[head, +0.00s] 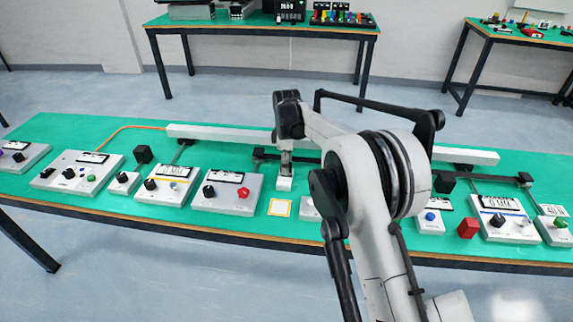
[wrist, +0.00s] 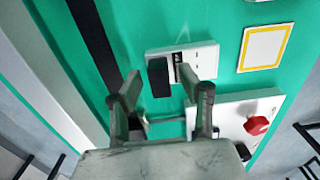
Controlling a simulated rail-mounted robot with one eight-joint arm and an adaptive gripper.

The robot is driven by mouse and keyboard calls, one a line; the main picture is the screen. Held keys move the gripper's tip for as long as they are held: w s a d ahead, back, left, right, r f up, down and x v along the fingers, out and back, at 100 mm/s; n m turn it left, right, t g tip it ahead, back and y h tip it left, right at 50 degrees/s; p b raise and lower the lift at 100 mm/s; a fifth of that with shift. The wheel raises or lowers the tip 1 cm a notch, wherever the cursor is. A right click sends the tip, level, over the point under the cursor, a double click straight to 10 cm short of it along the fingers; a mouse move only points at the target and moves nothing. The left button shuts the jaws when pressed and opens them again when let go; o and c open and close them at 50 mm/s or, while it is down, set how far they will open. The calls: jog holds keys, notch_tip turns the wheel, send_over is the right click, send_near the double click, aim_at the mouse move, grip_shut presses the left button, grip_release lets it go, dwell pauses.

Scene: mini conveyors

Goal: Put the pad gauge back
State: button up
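My gripper (wrist: 158,78) is open, its two fingers spread apart, pointing down at the green table. A small dark block (wrist: 159,79) shows between and just beyond the fingertips, at one end of a small white base (wrist: 203,56). I cannot tell whether the fingers touch the block, nor whether it is the pad gauge. The white base also shows in the head view (head: 284,184), below my gripper (head: 286,160). A flat white square pad with a yellow border (wrist: 265,47) lies beside it on the table, bare; it also shows in the head view (head: 280,208).
A white control box with a red knob (head: 227,193) stands left of the pad. Several other control boxes line the table (head: 150,228). A long pale rail (head: 215,133) runs behind. A red block (head: 468,228) stands at the right. My arm hides part of the table's middle.

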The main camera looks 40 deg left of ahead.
notch_tip(320, 180, up, 12)
jog(key=shift+p, duration=0.3)
jog(key=w+d+r+m+t+y, duration=0.1)
jog(key=w+d+r+m, duration=0.2)
jog(key=d+r, duration=0.5)
jog(key=w+d+r+m, duration=0.25)
jog(key=d+r, duration=0.25)
jog(key=d, duration=0.6)
jog(key=s+d+r+m+t, duration=0.1)
jog(key=s+d+r+m, duration=0.2)
jog(key=d, duration=0.7)
jog(key=s+d+r+m+t, duration=0.1)
jog(key=d+r+m, duration=0.3)
jog(key=d, duration=0.6)
jog(key=s+d+r+m+t, duration=0.1)
jog(key=s+d+m, duration=0.1)
jog(key=s+d, duration=0.45)
jog(key=s+d+r+m+t, duration=0.1)
jog(key=s+d+m, duration=0.25)
jog(key=d, duration=0.65)
jog(key=s+d+f+m+t, duration=0.1)
jog(key=s+d+f+m, duration=0.2)
jog(key=s+d, duration=0.3)
jog(key=s+d+f+m+t+h, duration=0.1)
jog(key=s+d+f+m, duration=0.1)
jog(key=s+d+f, duration=0.4)
jog(key=s, duration=0.3)
jog(key=shift+s+m, duration=0.25)
jog(key=shift+m, duration=0.15)
